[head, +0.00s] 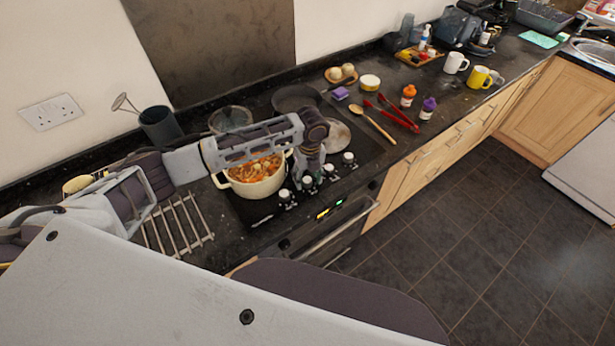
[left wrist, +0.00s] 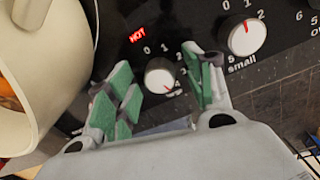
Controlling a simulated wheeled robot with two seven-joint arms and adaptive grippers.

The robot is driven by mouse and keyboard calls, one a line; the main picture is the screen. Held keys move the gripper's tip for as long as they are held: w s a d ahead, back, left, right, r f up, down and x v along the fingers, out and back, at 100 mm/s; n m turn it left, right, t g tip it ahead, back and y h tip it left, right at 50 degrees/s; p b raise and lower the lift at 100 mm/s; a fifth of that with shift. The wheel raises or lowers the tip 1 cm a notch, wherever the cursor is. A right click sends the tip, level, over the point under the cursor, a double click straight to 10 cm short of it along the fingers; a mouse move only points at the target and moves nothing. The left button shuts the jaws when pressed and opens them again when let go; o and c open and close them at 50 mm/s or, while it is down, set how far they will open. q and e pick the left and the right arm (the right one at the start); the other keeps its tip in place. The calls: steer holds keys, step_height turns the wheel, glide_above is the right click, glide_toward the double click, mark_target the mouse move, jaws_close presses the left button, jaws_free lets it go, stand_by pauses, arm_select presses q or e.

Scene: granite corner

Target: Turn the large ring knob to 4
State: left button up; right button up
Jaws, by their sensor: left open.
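A row of white knobs on dark bases lines the front of the black hob. In the left wrist view one white knob (left wrist: 160,77) lies between the open green-padded fingers of my left gripper (left wrist: 160,92). Its red mark points to the lower right, near a partly covered 4. Its label is hidden, so I cannot tell whether it is the large ring knob. The knob to its right (left wrist: 243,38) is labelled "small". My right gripper is not in view.
A cream pot (head: 256,186) of food stands on the hob close beside my left gripper; its wall also shows in the left wrist view (left wrist: 40,60). A red HOT light (left wrist: 138,35) is lit. A wooden spoon (head: 371,121) and red tongs (head: 394,115) lie to the right.

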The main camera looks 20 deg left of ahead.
mark_target(309, 179)
arm_select(q)
step_height(309, 179, up, 12)
steer(key=shift+w+d, duration=0.15)
steer(key=shift+d, duration=0.05)
stand_by(0.8)
steer(key=shift+f, duration=0.1)
stand_by(0.5)
